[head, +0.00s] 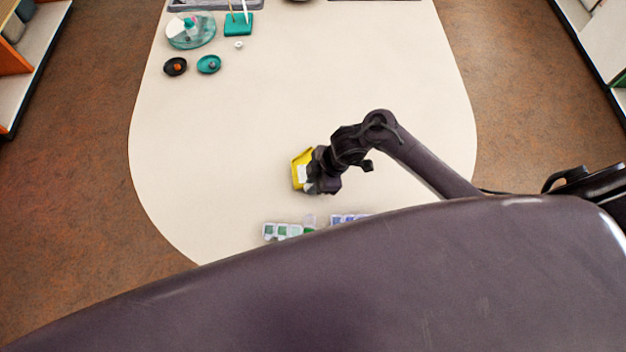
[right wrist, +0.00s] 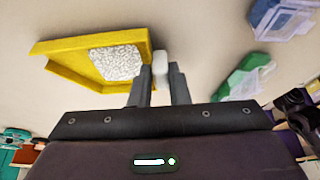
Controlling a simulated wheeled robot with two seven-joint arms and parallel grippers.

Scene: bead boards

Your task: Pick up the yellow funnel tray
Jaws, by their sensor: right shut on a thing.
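The yellow funnel tray (head: 296,158) is at the right gripper near the middle of the table in the head view. In the right wrist view the yellow funnel tray (right wrist: 66,52) shows its raised walls and a pile of small white beads (right wrist: 116,62) inside. In the head view my right gripper (head: 308,174) partly covers the tray. I cannot tell whether the tray touches the table. My left gripper is in neither view.
Bead boxes with green (head: 282,231) and purple (head: 346,219) parts stand near the table's front edge, partly behind my own body. At the back left are a clear round container (head: 190,32), a teal holder (head: 238,24) and two small dishes (head: 208,64).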

